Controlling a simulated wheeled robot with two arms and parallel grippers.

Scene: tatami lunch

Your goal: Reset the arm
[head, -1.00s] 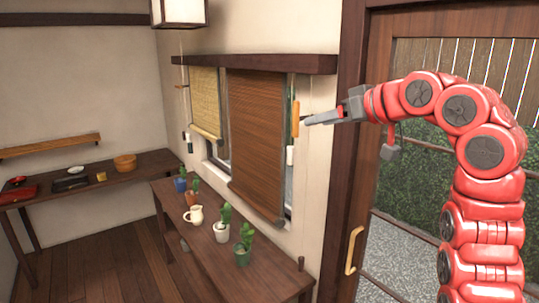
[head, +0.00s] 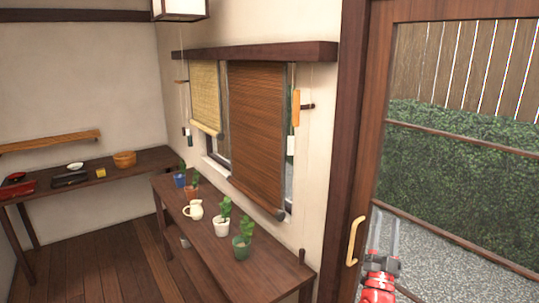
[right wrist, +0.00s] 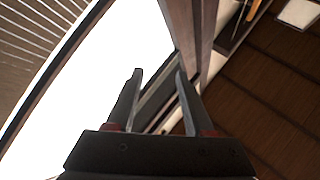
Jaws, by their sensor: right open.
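My right gripper (head: 384,238) is low at the right of the head view, in front of the glass of the sliding door and just right of the door's yellow handle (head: 355,241). Its fingers point up, stand apart and hold nothing. The two open fingers also show in the right wrist view (right wrist: 157,98), empty. The red wrist is at the bottom edge of the head view; the rest of the right arm is out of sight. My left gripper is not in view.
A brown blind (head: 257,135) and a yellow blind (head: 206,97) hang at the window. An orange tag (head: 296,108) is on the wall beside it. A side table (head: 92,184) stands at the back left.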

